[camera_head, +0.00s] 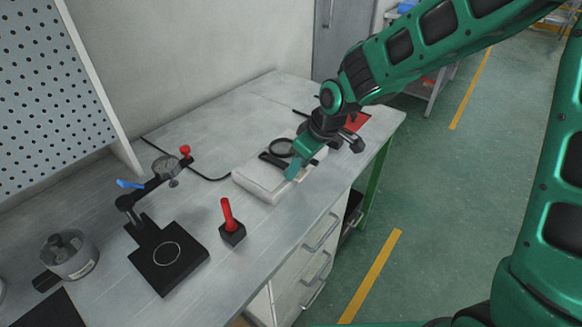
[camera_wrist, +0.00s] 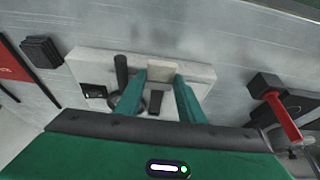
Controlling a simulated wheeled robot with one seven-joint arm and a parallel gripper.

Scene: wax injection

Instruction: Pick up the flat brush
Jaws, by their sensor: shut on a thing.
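The flat brush shows in the wrist view as a pale block (camera_wrist: 162,71) between my green fingertips, with a short dark part below it. My gripper (camera_wrist: 160,88) is shut on it, one finger on each side. In the head view my gripper (camera_head: 292,172) points down over a white tray (camera_head: 258,184), and the brush is hidden behind the fingers. The tray also shows in the wrist view (camera_wrist: 95,64), under the brush. I cannot tell whether the brush still touches the tray.
A magnifier with a black handle (camera_wrist: 121,72) lies on the tray close beside my fingers. A red-handled tool (camera_head: 228,214) stands in a black block to the front left. A dial gauge stand (camera_head: 168,254) is farther left. A red mat (camera_head: 357,121) lies at the back right.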

